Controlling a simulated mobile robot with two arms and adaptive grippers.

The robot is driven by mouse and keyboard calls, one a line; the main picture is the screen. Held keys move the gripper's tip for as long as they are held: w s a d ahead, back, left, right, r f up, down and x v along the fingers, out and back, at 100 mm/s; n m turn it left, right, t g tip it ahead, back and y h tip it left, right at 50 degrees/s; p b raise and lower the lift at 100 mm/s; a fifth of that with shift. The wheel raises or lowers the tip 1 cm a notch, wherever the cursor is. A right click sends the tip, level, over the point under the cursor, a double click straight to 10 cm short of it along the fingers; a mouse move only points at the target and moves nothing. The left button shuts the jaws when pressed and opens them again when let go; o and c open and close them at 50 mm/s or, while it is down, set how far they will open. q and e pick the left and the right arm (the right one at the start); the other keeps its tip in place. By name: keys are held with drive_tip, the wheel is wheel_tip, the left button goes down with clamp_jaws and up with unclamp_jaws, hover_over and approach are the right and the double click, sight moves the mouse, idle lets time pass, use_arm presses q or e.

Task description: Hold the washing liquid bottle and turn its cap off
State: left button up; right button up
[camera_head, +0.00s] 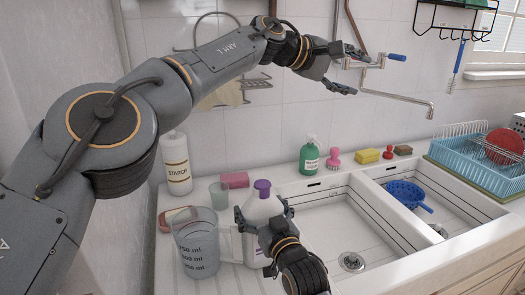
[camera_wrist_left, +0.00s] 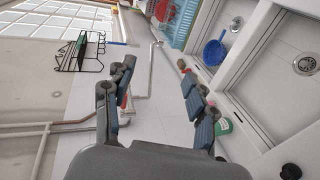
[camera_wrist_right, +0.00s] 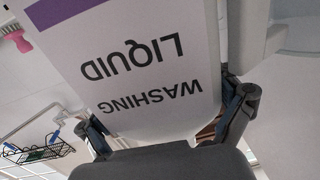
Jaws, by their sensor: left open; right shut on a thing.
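The white washing liquid bottle (camera_head: 262,207) stands upright on the counter left of the sink. Its purple cap (camera_head: 262,188) is on top. My right gripper (camera_head: 264,218) is shut around the bottle's body from the front. In the right wrist view the bottle's "WASHING LIQUID" label (camera_wrist_right: 140,65) fills the space between the fingers, and the cap is out of that frame. My left gripper (camera_head: 354,72) is open and empty, high in front of the tiled wall near the tap, above and right of the bottle. Its spread fingers (camera_wrist_left: 160,98) show nothing between them in the left wrist view.
A measuring jug (camera_head: 197,243) stands close left of the bottle. A starch bottle (camera_head: 176,165), a cup (camera_head: 218,195) and a pink sponge (camera_head: 235,180) are behind it. A green bottle (camera_head: 309,158) stands on the sink's back edge. The tap spout (camera_head: 400,98) is near my left gripper.

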use_arm(q)
drive_tip(key=s+a+f+m+g+y, duration=0.35)
drive_tip(key=a+f+y, duration=0.25)
drive_tip(key=f, duration=0.4)
drive_tip(key=m+g+y, duration=0.1)
drive_tip(key=g+y, duration=0.1)
drive_tip(key=y, duration=0.5)
hover_over(262, 183)
wheel_tip(262, 183, down, 5)
drive_tip(key=shift+s+d, duration=0.1)
drive_tip(key=shift+d, duration=0.05)
drive_tip(key=shift+f, duration=0.6)
wheel_tip(262, 183, down, 7)
drive_tip(key=shift+r, duration=0.15)
